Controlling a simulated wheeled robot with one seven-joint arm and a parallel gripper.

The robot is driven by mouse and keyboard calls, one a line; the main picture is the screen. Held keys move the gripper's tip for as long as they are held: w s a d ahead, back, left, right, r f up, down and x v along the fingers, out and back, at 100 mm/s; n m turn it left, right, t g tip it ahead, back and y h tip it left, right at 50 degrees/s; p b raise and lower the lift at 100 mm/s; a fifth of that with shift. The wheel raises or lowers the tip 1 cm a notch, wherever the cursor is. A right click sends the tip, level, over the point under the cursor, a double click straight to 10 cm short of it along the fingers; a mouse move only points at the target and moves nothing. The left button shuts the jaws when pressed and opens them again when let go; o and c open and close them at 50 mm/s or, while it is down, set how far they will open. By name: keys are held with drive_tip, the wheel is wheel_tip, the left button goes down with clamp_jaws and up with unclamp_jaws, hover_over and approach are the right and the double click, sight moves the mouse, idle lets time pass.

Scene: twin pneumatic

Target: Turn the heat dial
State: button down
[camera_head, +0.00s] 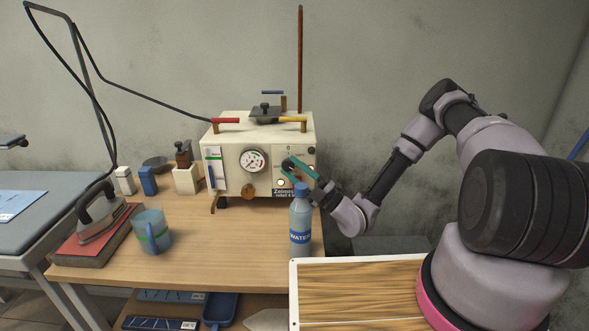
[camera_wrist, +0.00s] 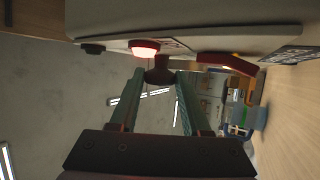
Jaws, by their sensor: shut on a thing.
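The heat dial is a small dark knob (camera_head: 288,165) on the right of the front panel of a cream boiler box (camera_head: 233,137). My gripper (camera_head: 291,170) reaches it from the right, its teal fingers up against the panel. In the wrist view the fingertips (camera_wrist: 160,76) stand on either side of the dark knob (camera_wrist: 159,66) and are shut on it. The fingers partly cover the knob, and its marks cannot be read.
A water bottle (camera_head: 300,220) stands close below my wrist, at the table's right. A pressure gauge (camera_head: 253,160) is left of the dial. A glowing red lamp (camera_wrist: 144,48) sits near the knob. A mug (camera_head: 152,232) and an iron (camera_head: 98,213) stand at the left.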

drive_tip(key=shift+a+f+m+t+y, duration=0.15)
drive_tip(key=shift+m+t+y, duration=0.25)
drive_tip(key=shift+m+t, duration=0.8)
drive_tip(key=shift+t, duration=0.4)
drive_tip(key=shift+c, duration=2)
unclamp_jaws()
drive_tip(key=shift+f, duration=0.1)
drive_tip(key=v, duration=1)
drive_tip(key=shift+d+f, duration=0.2)
drive_tip(key=shift+d, duration=0.05)
drive_tip(key=shift+s, duration=0.1)
